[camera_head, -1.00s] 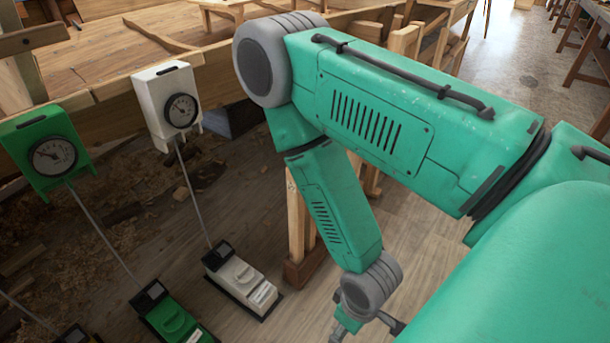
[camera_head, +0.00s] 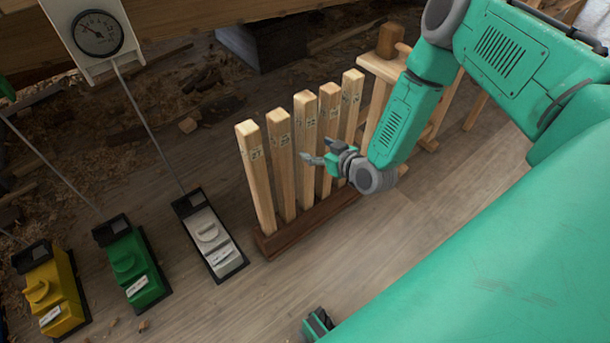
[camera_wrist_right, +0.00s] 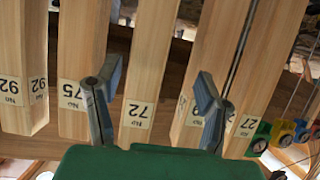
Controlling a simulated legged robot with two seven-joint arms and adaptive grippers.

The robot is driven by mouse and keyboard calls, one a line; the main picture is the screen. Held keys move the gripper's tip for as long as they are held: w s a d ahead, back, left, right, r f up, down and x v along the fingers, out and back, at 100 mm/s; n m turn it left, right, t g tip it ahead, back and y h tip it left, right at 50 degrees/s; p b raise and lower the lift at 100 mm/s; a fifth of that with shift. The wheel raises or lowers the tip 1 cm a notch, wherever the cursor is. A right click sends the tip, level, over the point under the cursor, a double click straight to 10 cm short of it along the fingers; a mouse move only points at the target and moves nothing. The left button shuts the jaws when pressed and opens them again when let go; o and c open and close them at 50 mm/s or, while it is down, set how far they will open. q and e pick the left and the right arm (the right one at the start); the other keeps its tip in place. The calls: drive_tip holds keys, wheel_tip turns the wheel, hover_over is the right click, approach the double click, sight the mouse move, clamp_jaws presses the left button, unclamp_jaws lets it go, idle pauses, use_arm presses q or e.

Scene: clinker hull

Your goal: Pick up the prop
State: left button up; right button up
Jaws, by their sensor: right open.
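Several upright square wooden props stand in a row in a dark wooden base (camera_head: 310,222), each with a number label near its top. The nearest-left prop (camera_head: 257,175) and the far-right prop (camera_head: 352,95) show in the head view. My right gripper (camera_head: 317,152) is open and empty at the right side of the row, its fingers pointing toward the props. In the right wrist view its two fingers (camera_wrist_right: 158,90) frame the prop labelled 72 (camera_wrist_right: 150,50), with prop 75 (camera_wrist_right: 80,40) to its left. Whether the fingers touch wood I cannot tell.
White (camera_head: 210,235), green (camera_head: 135,265) and yellow (camera_head: 52,290) jack-like units stand left of the row, with thin rods. A white dial gauge (camera_head: 97,35) hangs above. A wooden stand (camera_head: 385,75) is behind my right arm. Floor in front of the row is clear.

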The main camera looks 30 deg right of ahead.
sight(311, 145)
drive_tip(key=shift+x, duration=1.2)
drive_tip(key=shift+w+d+f+b, duration=0.15)
drive_tip(key=shift+d+f+b, duration=0.1)
drive_tip(key=shift+d+b, duration=0.05)
drive_tip(key=w+f+b, duration=0.1)
drive_tip(key=w, duration=0.1)
drive_tip(key=w+d+f+b, duration=0.1)
drive_tip(key=f, duration=0.1)
drive_tip(key=shift+w+d, duration=0.15)
drive_tip(key=shift+w, duration=0.25)
drive_tip(key=shift+w+a+r+b, duration=0.1)
drive_tip(key=shift+w+a+b, duration=0.1)
drive_tip(key=shift+w+b, duration=0.15)
drive_tip(key=shift+w+a+r, duration=0.1)
drive_tip(key=shift+a+r, duration=0.15)
drive_tip(key=shift+a, duration=0.25)
drive_tip(key=shift+d+f, duration=0.1)
drive_tip(key=shift+d, duration=0.1)
drive_tip(key=c, duration=1.2)
drive_tip(key=shift+d, duration=0.3)
clamp_jaws()
use_arm(q)
drive_tip(key=f, duration=0.3)
drive_tip(key=shift+d+f, duration=0.2)
drive_tip(key=shift+f, duration=0.05)
use_arm(e)
drive_tip(key=shift+a, duration=0.1)
